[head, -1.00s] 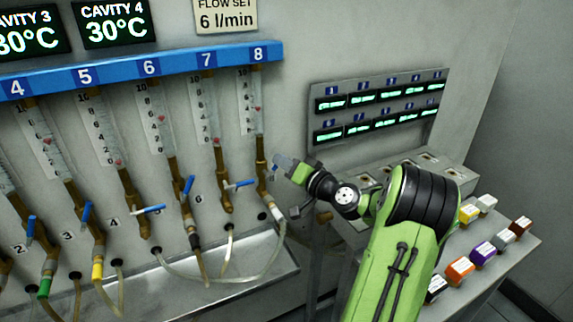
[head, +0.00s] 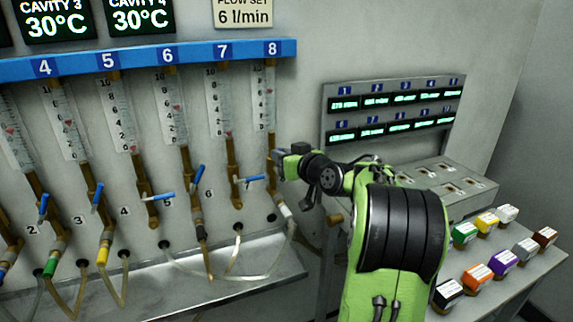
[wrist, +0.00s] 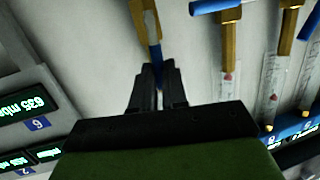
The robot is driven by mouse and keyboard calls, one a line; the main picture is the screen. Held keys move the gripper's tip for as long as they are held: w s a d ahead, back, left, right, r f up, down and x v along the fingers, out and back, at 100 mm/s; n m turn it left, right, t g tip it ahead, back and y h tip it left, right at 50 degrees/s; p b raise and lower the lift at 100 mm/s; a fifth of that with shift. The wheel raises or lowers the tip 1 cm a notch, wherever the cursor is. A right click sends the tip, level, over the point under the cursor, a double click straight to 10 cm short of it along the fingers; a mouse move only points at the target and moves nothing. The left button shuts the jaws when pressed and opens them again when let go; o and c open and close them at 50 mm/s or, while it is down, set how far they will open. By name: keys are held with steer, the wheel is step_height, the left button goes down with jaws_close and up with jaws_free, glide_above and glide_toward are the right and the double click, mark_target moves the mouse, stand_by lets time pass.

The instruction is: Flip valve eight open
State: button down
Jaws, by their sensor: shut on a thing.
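Valve eight is the brass valve (head: 273,158) under the blue number 8 label (head: 272,48), at the right end of the row. My gripper (head: 283,158) is at this valve and hides its blue handle in the head view. In the wrist view, my gripper (wrist: 158,75) is shut on the blue handle (wrist: 155,50). The handle runs roughly in line with its brass pipe (wrist: 145,18). Flow tube eight (head: 263,95) rises above the valve; its float is too small to read clearly.
Valve seven's blue handle (head: 250,179) sticks out crosswise just left of my gripper. A pale hose (head: 290,228) hangs below valve eight toward the metal tray (head: 150,285). A display panel (head: 395,108) and a shelf with coloured boxes (head: 503,258) lie to the right.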

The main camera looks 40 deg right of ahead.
steer(key=shift+a+n, duration=0.2)
steer(key=shift+n, duration=0.2)
steer(key=c, duration=1.1)
jaws_free()
steer(key=shift+c, duration=0.2)
steer(key=s+a+r, duration=0.1)
steer(key=s+r, duration=0.2)
steer(key=s, duration=1.2)
steer(key=shift+s+a, duration=0.15)
steer(key=shift+a, duration=0.1)
